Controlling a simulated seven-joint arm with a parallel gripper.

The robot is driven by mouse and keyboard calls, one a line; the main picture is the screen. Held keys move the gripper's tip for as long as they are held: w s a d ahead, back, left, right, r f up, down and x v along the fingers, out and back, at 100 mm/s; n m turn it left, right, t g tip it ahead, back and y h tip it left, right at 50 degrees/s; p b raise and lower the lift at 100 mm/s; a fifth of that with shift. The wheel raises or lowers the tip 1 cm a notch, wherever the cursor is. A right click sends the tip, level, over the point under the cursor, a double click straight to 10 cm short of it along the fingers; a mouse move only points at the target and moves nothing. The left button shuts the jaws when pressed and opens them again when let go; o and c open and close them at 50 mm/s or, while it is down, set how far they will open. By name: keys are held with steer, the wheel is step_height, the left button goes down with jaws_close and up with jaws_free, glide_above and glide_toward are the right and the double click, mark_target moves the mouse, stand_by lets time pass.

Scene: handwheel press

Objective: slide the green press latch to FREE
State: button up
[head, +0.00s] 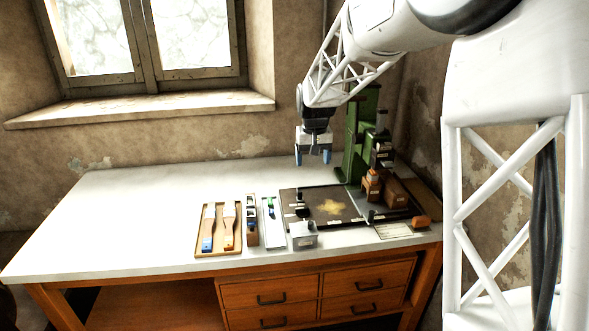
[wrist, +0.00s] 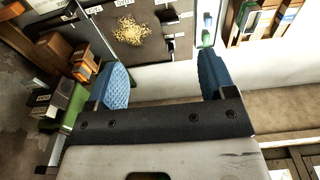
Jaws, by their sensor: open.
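The green press (head: 354,145) stands at the back right of the bench; part of it shows green at the left of the wrist view (wrist: 72,108). I cannot make out a latch or a FREE mark on it. A small green piece (head: 269,205) lies on a narrow pale strip left of the dark board; it seems to show in the wrist view too (wrist: 208,39). I cannot tell whether it is the latch. My gripper (head: 313,156) is open and empty, blue fingers apart (wrist: 161,65), above the bench, left of the press.
The dark board (head: 310,200) carries a yellowish patch of grains. Brown blocks (head: 395,192) stand beside the press. A wooden tray with brushes (head: 206,248) and a grey box (head: 303,235) are at the front. The bench's left side (head: 120,215) is clear.

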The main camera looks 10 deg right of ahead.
steer(key=w+f, duration=0.7)
steer(key=w, duration=0.3)
glide_above(300, 192)
steer(key=shift+g, duration=0.4)
steer(key=f, duration=0.8)
steer(key=shift+w+f, duration=0.2)
steer(key=shift+f, duration=0.2)
steer(key=shift+f, duration=4.9)
steer(key=shift+c, duration=0.4)
steer(key=c, duration=1.2)
